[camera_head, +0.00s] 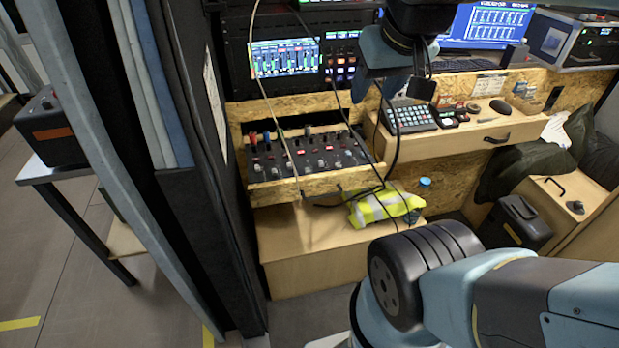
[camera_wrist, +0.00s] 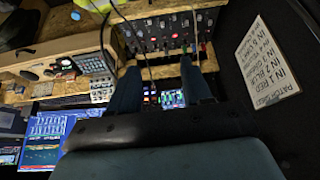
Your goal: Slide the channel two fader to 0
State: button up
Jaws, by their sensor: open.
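The mixer (camera_head: 308,155) is a dark sloped panel of small knobs and coloured caps in a wooden shelf, left of centre in the head view. In the wrist view the mixer (camera_wrist: 165,32) is upside down at the top, beyond my fingers. Red and blue caps (camera_head: 260,137) show at its back left. I cannot tell which fader is channel two or where it stands. My gripper (camera_wrist: 161,80) is open and empty, its two fingers apart. In the head view my gripper (camera_head: 390,90) hangs above and right of the mixer, apart from it.
Thin cables (camera_head: 285,130) hang across the mixer. A rack with a lit screen (camera_head: 285,58) stands behind it. A keypad (camera_head: 411,117) sits on the desk to the right. A dark wall panel (camera_head: 195,130) bounds the left, and its patch sheet (camera_wrist: 267,63) shows in the wrist view.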

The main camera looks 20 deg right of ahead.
jog(key=shift+c, duration=0.5)
jog(key=shift+w, duration=0.1)
jog(key=shift+c, duration=0.2)
jog(key=g, duration=0.6)
send_over(274, 170)
notch_tip(274, 170, down, 21)
notch_tip(274, 170, down, 14)
jog(key=shift+r, duration=0.15)
grip_shut()
